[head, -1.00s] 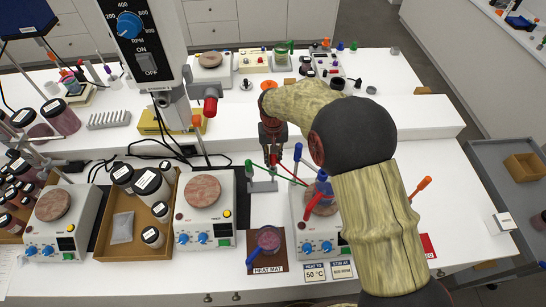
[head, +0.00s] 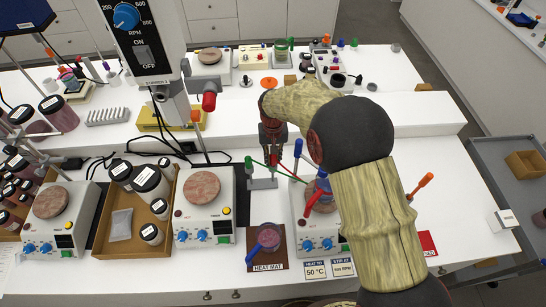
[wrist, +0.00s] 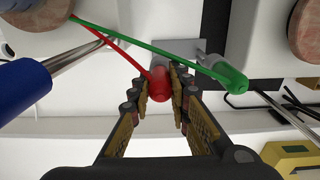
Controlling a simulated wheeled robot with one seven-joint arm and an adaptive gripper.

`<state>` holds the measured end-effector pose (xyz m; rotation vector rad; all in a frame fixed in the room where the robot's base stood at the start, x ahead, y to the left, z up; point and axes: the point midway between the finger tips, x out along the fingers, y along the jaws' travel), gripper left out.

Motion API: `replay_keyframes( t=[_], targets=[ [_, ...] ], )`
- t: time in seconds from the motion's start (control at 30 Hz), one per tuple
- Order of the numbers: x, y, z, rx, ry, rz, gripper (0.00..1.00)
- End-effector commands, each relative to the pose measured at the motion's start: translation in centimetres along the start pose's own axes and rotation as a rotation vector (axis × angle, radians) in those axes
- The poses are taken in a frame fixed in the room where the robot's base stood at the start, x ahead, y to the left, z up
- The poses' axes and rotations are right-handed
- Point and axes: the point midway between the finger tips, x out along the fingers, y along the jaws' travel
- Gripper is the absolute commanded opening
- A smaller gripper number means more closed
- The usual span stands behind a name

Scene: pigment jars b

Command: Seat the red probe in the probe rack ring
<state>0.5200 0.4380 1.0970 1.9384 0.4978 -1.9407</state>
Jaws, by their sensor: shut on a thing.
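The red probe (wrist: 160,85) is between the two fingers of my gripper (wrist: 160,92) in the wrist view, and the fingers are shut on it. A red cable runs from it towards the upper left. In the head view my gripper (head: 272,152) is over the back part of the small grey probe rack (head: 262,184). A grey part (wrist: 160,47) shows just beyond the red probe; I cannot tell whether the probe is inside a ring. The green probe (wrist: 235,80) stands beside it to the right in the wrist view, and left of my gripper in the head view (head: 248,162).
A blue-handled rod (wrist: 20,88) is close on the left in the wrist view. Hotplates (head: 204,190) stand left and right of the rack. A jar on the heat mat (head: 268,237) is in front. Red and green cables cross near my gripper.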

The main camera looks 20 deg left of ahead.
Motion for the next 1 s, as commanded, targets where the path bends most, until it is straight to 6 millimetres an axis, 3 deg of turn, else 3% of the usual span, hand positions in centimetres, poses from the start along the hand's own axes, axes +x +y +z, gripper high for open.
replay_keyframes(
  t=[0.37, 0.4, 0.77, 1.0],
  targets=[
    [0.89, 0.00, 0.00, 0.000, 0.000, 0.000, 0.00],
    [0.87, 0.00, -0.01, 0.000, 0.000, 0.000, 0.20],
    [0.82, 0.00, -0.01, 0.000, 0.000, 0.000, 0.40],
    [0.83, 0.00, 0.00, 0.000, 0.000, 0.000, 0.40]
  ],
)
